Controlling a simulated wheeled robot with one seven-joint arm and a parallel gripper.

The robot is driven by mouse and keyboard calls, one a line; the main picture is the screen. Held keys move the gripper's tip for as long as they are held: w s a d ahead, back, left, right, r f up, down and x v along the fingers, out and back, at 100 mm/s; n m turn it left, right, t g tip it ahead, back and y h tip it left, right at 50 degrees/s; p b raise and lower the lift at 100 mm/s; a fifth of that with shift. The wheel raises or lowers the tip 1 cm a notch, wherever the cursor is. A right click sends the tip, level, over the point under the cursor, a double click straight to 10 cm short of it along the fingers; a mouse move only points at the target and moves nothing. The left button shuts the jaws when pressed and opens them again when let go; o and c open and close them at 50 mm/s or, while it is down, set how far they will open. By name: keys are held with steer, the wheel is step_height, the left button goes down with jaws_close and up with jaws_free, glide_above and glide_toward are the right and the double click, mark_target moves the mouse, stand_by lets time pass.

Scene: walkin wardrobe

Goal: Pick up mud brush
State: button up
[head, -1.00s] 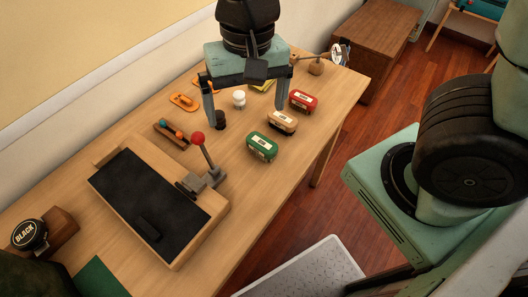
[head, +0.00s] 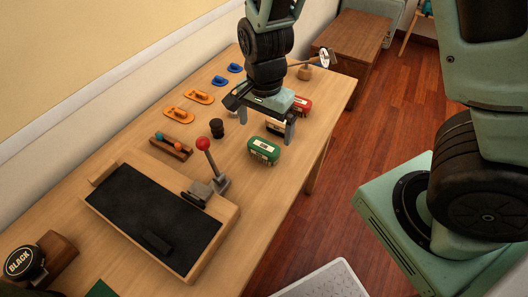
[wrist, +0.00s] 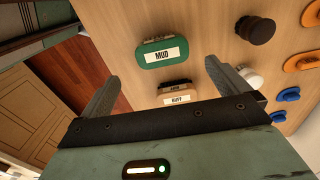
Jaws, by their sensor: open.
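The mud brush is a green block with a white MUD label. It lies on the table (head: 120,140) near the front edge in the head view (head: 264,151) and shows whole in the wrist view (wrist: 150,60). My gripper (head: 263,128) is open and empty above the row of brushes, just behind the mud brush. In the wrist view the mud brush lies ahead of the space between my fingertips (wrist: 161,76), apart from both. A tan brush labelled BUFF (wrist: 177,92) lies below, between my fingers.
A red brush (head: 303,104) lies behind the tan one. A dark knob-like item (head: 217,128), orange pieces (head: 179,115) and blue pieces (head: 220,80) lie to the left. A red-knobbed lever (head: 204,144) stands on a black-topped tray (head: 231,211) in front.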

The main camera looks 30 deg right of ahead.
mark_target(264, 146)
step_height(264, 146, down, 8)
steer(key=shift+w+f, duration=0.1)
steer(key=shift+w, duration=0.05)
steer(key=c, duration=1.1)
steer(key=shift+o, duration=0.2)
step_height(264, 146, up, 10)
steer(key=shift+r+p, duration=0.1)
steer(key=shift+p, duration=0.3)
